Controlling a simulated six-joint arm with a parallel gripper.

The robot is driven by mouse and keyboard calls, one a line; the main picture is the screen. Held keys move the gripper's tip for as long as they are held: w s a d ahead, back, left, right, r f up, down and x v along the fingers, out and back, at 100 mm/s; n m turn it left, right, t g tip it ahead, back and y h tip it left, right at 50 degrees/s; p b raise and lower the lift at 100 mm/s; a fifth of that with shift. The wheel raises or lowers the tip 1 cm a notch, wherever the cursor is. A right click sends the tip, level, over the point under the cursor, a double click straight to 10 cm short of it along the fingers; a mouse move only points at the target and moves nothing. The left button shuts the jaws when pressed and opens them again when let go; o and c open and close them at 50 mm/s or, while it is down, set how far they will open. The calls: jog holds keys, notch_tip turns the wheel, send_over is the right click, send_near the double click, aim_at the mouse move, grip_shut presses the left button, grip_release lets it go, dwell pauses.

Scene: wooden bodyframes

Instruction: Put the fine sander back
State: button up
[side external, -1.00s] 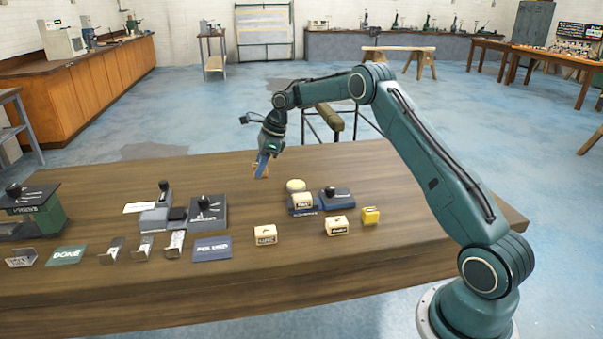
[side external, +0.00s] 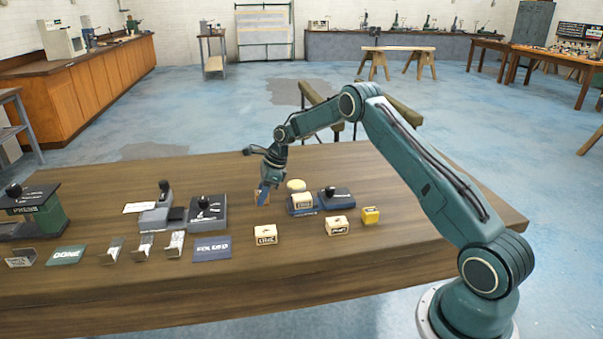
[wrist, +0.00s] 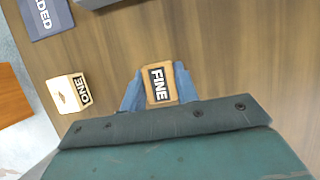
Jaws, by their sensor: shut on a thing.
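The fine sander, a small tan block with a dark "FINE" label, shows in the wrist view (wrist: 158,85) between my gripper's two blue fingers (wrist: 159,90). In the side view my gripper (side external: 264,192) points down, shut on the sander (side external: 259,198), close above or at the table top; I cannot tell whether it touches. Just right of it stand a cream block (side external: 302,201) on a dark blue base and a round cream piece (side external: 296,185).
Other blocks on the wooden table (side external: 400,265) are a cream one (side external: 265,235) in front, another cream one (side external: 337,226) and a yellow one (side external: 371,215). Black-knobbed devices (side external: 208,214) (side external: 335,197) stand left and right. A navy card (side external: 212,249) lies at the front. Bare table lies behind my gripper.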

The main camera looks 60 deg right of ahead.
jog(key=shift+f, duration=0.75)
jog(key=shift+f, duration=0.15)
jog(key=o, duration=0.9)
jog(key=shift+o, duration=0.2)
jog(key=v, duration=1.2)
jog(key=shift+r, duration=0.2)
